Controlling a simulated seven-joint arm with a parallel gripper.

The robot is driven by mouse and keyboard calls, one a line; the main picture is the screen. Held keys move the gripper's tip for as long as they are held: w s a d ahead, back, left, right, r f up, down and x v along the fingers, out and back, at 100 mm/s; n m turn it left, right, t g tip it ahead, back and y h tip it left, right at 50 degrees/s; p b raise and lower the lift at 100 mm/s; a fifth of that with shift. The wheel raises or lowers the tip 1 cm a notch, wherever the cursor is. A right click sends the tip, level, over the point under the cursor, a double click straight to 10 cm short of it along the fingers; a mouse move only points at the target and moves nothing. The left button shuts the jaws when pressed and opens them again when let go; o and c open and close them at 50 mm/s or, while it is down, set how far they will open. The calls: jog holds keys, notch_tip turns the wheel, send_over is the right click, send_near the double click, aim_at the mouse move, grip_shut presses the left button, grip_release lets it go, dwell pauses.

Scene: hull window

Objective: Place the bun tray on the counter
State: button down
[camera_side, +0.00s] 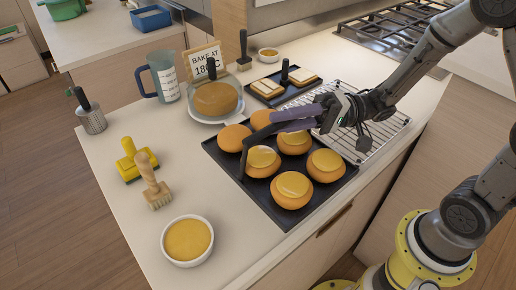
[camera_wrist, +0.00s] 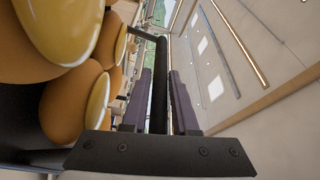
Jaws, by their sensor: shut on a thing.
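The bun tray (camera_side: 232,167) is a dark flat tray carrying several round orange-brown buns (camera_side: 291,189), most with shiny yellow tops. In the side view it is at the counter's front, its near edge close to the counter (camera_side: 118,160) edge. I cannot tell whether it touches the counter or hangs just above. A black bar handle (camera_side: 257,137) rises over the buns. My gripper (camera_side: 293,118) reaches in from the right, its purple fingers shut on this handle. In the wrist view the handle (camera_wrist: 159,85) runs between the fingers, with buns (camera_wrist: 75,103) at left.
A wire rack (camera_side: 385,125) lies to the right behind the tray. A cake on a plate (camera_side: 215,98) and a small dark tray (camera_side: 270,92) stand behind. Bare counter lies between.

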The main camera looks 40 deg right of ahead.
aim_at(258, 149)
jog(key=w+f, duration=0.1)
jog(key=f, duration=0.1)
jog(key=w+a+f, duration=0.1)
jog(key=w, duration=0.1)
jog(key=w+a+f, duration=0.1)
jog(key=f, duration=0.1)
jog(key=shift+w+a+f, duration=0.15)
jog(key=shift+w+f, duration=0.05)
jog(key=shift+f, duration=1.7)
jog(key=c, duration=1.1)
grip_release()
jog(key=shift+f, duration=0.25)
jog(key=shift+c, duration=0.2)
jog(key=o, duration=0.5)
jog(key=shift+c, duration=0.2)
jog(key=shift+r, duration=0.15)
